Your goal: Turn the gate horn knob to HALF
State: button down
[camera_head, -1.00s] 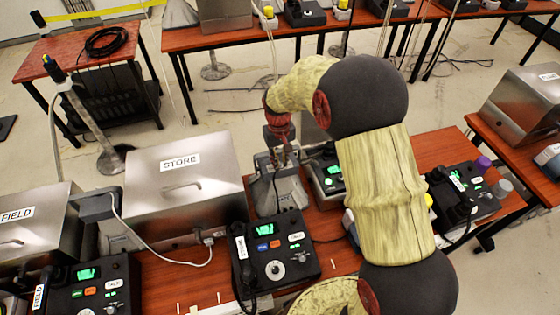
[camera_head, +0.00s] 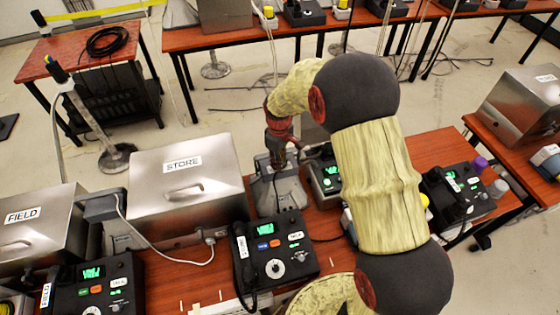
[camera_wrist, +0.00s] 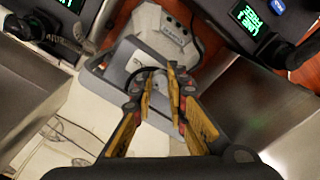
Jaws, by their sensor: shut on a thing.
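A grey horn unit (camera_head: 283,196) stands on the red-brown table behind the STORE phone; I read no gate label on it. My gripper (camera_head: 278,160) reaches down to its upper part from above. In the wrist view my gripper (camera_wrist: 160,74) has its two fingers close together over the grey housing (camera_wrist: 118,62), shut on a small dark knob (camera_wrist: 147,80) on its face. The fingers cover part of the knob, and its pointer and any position marks cannot be read.
The STORE metal box (camera_head: 185,190) stands left of the horn. The STORE phone (camera_head: 273,252) with a lit green screen is in front. Another phone (camera_head: 326,176) stands close on the right, partly behind my arm. A FIELD box (camera_head: 38,230) is at far left.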

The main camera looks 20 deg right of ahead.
jog(key=shift+n, duration=0.5)
jog(key=c, duration=1.7)
grip_release()
jog(key=shift+c, duration=0.2)
jog(key=shift+w+r, duration=0.1)
jog(key=shift+r, duration=0.5)
jog(key=shift+s+a+r, duration=0.1)
jog(key=shift+r, duration=1.6)
jog(key=shift+s+r, duration=0.1)
jog(key=shift+r, duration=1.6)
